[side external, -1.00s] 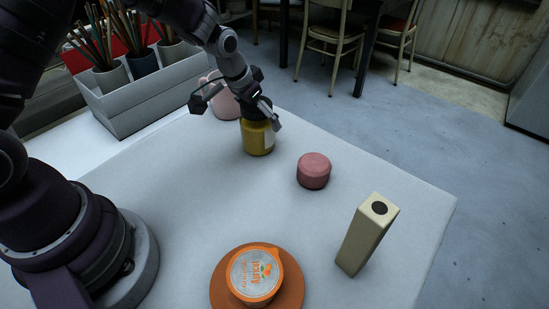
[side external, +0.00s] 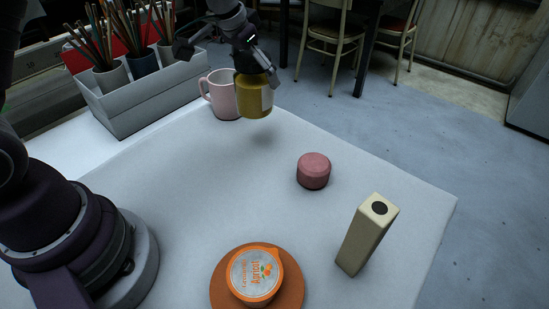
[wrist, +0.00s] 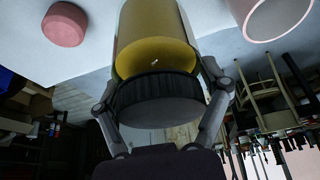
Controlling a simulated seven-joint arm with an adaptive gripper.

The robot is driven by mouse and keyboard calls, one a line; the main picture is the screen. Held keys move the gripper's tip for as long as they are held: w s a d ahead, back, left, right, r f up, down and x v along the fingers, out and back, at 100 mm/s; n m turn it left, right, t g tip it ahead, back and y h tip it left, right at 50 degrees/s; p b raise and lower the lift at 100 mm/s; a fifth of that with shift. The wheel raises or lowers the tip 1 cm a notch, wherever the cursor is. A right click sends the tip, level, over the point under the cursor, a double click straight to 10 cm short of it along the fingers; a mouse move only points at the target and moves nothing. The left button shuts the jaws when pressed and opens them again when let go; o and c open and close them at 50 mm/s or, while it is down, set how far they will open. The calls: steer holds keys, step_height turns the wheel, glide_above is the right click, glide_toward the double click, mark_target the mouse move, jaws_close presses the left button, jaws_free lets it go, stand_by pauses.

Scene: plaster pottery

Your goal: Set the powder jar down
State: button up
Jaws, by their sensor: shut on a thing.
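The powder jar (side external: 254,98) is yellow with a pale label and a dark lid. My gripper (side external: 248,66) is shut on it from above, at the lid. The jar hangs upright above the table, with its shadow on the tabletop below and apart from it. In the wrist view the jar's yellow body (wrist: 155,55) and dark ribbed lid (wrist: 158,98) fill the middle, with the fingers of my gripper (wrist: 160,100) on both sides of the lid. The jar's base is out of the wrist view.
A pink mug (side external: 222,98) stands just left of the jar. A pink round block (side external: 313,171), a tall beige block (side external: 366,238) and an apricot tub (side external: 255,275) on an orange saucer (side external: 291,297) stand nearer. A grey caddy (side external: 150,100) holds brush pots. The tabletop (side external: 200,180) centre is clear.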

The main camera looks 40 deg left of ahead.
steer(key=s+a+f+m, duration=0.1)
steer(key=s+a, duration=1.2)
steer(key=a, duration=0.1)
steer(key=f, duration=0.5)
steer(key=s+f, duration=0.1)
steer(key=f, duration=0.2)
steer(key=shift+d, duration=0.15)
steer(key=shift+f, duration=0.15)
steer(key=o, duration=1.2)
